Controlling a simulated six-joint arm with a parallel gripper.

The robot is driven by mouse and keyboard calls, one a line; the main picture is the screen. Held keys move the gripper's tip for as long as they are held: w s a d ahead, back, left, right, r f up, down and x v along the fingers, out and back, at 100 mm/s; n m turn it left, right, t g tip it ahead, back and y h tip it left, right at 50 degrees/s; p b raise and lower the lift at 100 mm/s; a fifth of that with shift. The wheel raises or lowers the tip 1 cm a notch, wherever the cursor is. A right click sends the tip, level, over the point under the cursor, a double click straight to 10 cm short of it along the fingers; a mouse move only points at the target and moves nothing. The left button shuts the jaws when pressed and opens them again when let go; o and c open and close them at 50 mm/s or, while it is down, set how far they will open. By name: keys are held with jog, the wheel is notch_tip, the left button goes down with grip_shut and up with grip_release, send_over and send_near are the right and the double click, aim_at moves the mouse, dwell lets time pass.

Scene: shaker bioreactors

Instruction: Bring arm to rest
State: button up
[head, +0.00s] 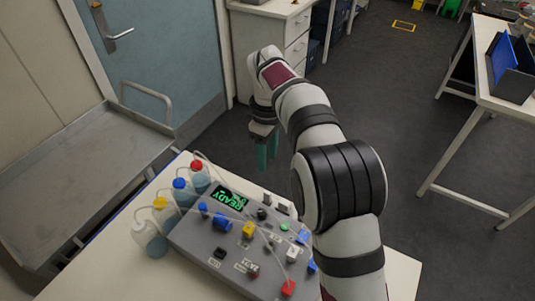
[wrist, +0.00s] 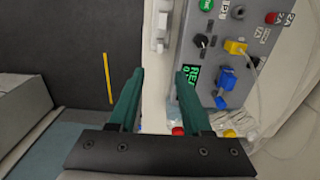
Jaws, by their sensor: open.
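My gripper (head: 267,160) points downward with green fingers, beyond the far edge of the white bench and off to the side of the grey control box (head: 193,236). In the wrist view, the two fingers of my gripper (wrist: 160,72) stand apart with nothing between them. The box has a green READY display (head: 231,201), which the right finger partly covers in the wrist view. Coloured knobs and plugs sit on the box, among them a yellow one (wrist: 235,47) and a blue one (wrist: 227,80). My arm hides part of the bench.
Bottles with red (head: 197,165), blue (head: 179,184) and yellow (head: 159,203) caps stand along the box's left side, with thin tubes. A grey metal cart (head: 75,165) is at left by a blue door (head: 165,60). A white drawer cabinet (head: 297,50) stands behind; open floor lies right.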

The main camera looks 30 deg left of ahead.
jog(key=s+d+r+m, duration=0.2)
jog(key=d+r+m, duration=0.15)
jog(key=d, duration=0.35)
jog(key=s+d+r+m+y, duration=0.1)
jog(key=s+d+r+m, duration=0.2)
jog(key=d, duration=0.4)
jog(key=s+d+r+m, duration=0.2)
jog(key=d+m, duration=0.3)
jog(key=d, duration=0.2)
jog(key=s+d+f+m, duration=0.2)
jog(key=s+d+m, duration=0.3)
jog(key=s, duration=0.4)
jog(key=s+d+f+m, duration=0.3)
jog(key=s+d+m, duration=0.1)
jog(key=s+m, duration=0.3)
jog(key=shift+s+d+y, duration=0.35)
jog(key=shift+s+y, duration=0.05)
jog(key=shift+s, duration=0.5)
jog(key=shift+f, duration=0.1)
